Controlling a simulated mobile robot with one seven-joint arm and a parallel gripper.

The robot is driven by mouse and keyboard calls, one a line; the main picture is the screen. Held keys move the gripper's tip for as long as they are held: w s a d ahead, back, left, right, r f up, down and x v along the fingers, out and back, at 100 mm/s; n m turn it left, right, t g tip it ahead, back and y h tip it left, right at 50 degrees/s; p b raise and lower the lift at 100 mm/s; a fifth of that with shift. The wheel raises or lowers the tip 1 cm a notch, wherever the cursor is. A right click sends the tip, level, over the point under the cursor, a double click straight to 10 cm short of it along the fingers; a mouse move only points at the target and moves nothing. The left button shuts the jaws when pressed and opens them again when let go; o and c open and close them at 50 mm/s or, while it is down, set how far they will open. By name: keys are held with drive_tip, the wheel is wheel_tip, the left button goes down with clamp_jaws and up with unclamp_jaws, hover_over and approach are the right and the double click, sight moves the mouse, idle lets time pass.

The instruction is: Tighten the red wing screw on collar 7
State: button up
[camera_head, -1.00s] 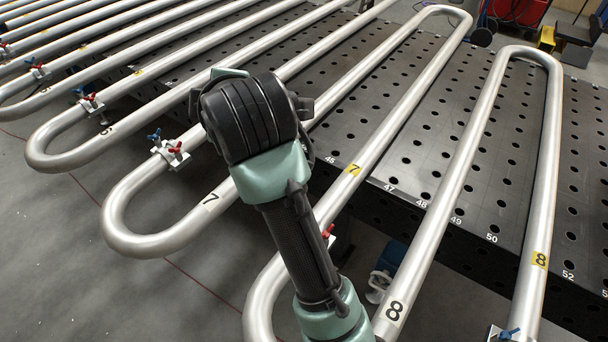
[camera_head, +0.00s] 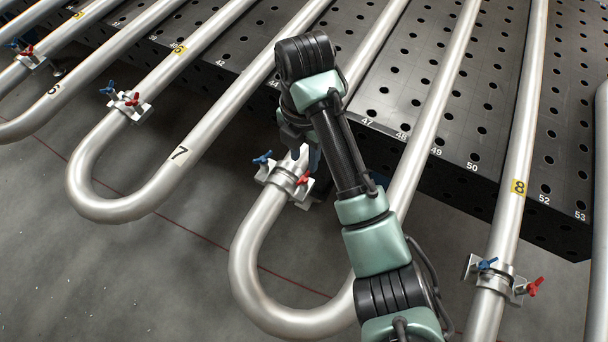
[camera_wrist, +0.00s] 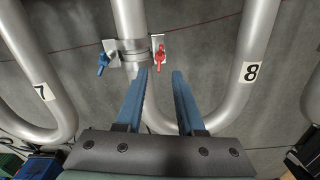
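The collar (camera_head: 284,181) beside my gripper clamps a steel pipe just above its bend. A blue wing screw (camera_head: 262,158) is on its left and a red wing screw (camera_head: 304,179) on its right. The yellow tag of this pipe is hidden behind my arm. The wrist view shows the same collar (camera_wrist: 134,54), with the red wing screw (camera_wrist: 160,58) between the lines of my fingers and beyond their tips. My gripper (camera_wrist: 160,72) is open with two blue fingers and nothing between them. In the head view my gripper (camera_head: 306,156) is just above the red screw, partly hidden.
Similar collars stand on the neighbouring pipes, one at left (camera_head: 128,104) and one at lower right (camera_head: 494,276) below yellow tag 8 (camera_head: 518,187). Pipes marked 7 (camera_wrist: 41,92) and 8 (camera_wrist: 250,72) flank my fingers. A perforated dark table (camera_head: 470,110) lies behind.

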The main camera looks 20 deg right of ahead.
sight(304, 175)
wheel_tip(304, 175, down, 4)
drive_tip(key=shift+r+b, duration=0.25)
drive_tip(key=shift+b, duration=0.65)
drive_tip(key=shift+f, duration=1.3)
clamp_jaws()
